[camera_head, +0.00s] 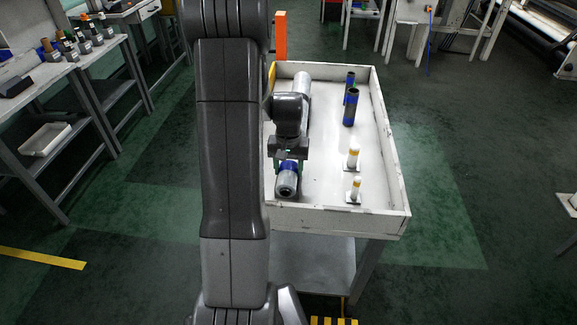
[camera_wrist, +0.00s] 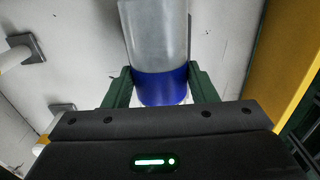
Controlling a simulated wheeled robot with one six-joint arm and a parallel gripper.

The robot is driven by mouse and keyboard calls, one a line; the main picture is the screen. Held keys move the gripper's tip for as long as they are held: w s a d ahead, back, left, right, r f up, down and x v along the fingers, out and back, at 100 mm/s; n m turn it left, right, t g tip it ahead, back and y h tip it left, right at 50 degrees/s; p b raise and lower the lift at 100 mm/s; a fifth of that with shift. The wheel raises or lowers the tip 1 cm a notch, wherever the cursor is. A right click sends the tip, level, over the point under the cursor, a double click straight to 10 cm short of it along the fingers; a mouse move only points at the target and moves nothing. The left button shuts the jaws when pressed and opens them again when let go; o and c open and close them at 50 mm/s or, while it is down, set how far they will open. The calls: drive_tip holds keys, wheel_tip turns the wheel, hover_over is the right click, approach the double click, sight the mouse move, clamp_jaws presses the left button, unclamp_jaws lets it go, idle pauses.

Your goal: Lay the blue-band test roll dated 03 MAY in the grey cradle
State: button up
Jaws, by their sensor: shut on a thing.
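I cannot make out the grey cradle for certain.
The white-walled tray (camera_head: 391,150) holds two white posts with yellow bands (camera_head: 353,158) on small plates. Its right side has bare floor. A grey table (camera_head: 55,85) at left carries several small coloured-top items in blocks. An orange post (camera_head: 281,36) rises behind the tray.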

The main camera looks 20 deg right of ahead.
drive_tip(key=shift+f, duration=0.15)
idle(0.3)
drive_tip(key=shift+f+b, duration=0.5)
drive_tip(key=shift+b, duration=0.05)
drive_tip(key=o, duration=1.3)
drive_tip(key=shift+r, duration=0.1)
drive_tip(key=shift+c, duration=0.2)
wheel_tip(320, 180, up, 14)
drive_tip(key=shift+p, duration=0.35)
wheel_tip(320, 180, down, 14)
drive_tip(key=shift+f, duration=0.1)
drive_tip(key=shift+r, duration=0.45)
